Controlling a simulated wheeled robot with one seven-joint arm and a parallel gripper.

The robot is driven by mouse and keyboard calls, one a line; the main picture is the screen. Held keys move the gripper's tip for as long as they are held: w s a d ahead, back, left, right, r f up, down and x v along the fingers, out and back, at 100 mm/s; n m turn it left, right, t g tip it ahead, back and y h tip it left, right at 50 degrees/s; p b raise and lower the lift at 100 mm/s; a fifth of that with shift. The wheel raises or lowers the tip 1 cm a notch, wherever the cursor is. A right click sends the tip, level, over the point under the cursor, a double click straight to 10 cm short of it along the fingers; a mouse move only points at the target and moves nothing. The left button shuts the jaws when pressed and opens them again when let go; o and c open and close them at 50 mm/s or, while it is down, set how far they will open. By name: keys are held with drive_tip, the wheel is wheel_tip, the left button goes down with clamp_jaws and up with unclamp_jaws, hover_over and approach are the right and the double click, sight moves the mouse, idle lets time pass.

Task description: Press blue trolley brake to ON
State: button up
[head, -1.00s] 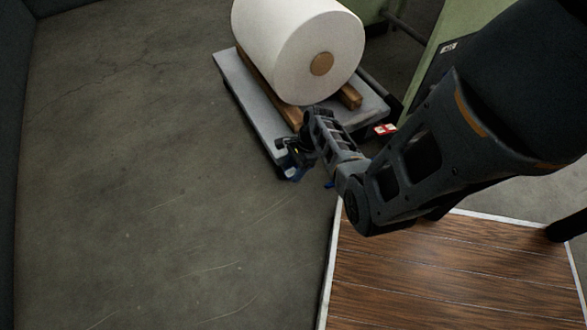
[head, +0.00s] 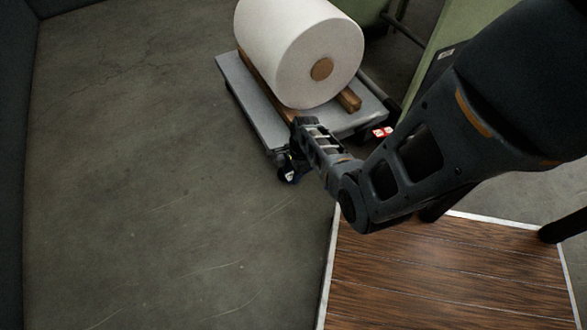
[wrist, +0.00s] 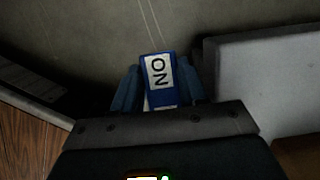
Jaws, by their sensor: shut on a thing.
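The blue brake pedal (wrist: 160,68) carries a white label reading ON, turned sideways in the wrist view. It sits between the two fingers of my gripper (wrist: 158,86), which are shut on it. In the head view the pedal (head: 289,177) is a small blue and white spot at the trolley's near left corner, with my gripper (head: 287,165) right over it. The grey flat trolley (head: 252,98) carries a large white roll. My wrist hides part of the trolley's near edge, and the pedal's lower part is hidden.
The white roll (head: 295,50) rests on wooden bars (head: 349,99) on the trolley. A red and white label (head: 381,133) shows at the trolley's right. A wooden platform with a pale edge (head: 440,270) lies at the lower right. The floor to the left is clear.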

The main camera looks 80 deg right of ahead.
drive_tip(key=o, duration=0.8)
drive_tip(key=r+p, duration=0.1)
drive_tip(key=r, duration=0.1)
drive_tip(key=r+p, duration=0.2)
drive_tip(key=r, duration=0.1)
drive_tip(key=s+d+r+p, duration=0.1)
drive_tip(key=r, duration=0.1)
drive_tip(key=shift+s+r, duration=0.1)
drive_tip(key=shift+r, duration=0.2)
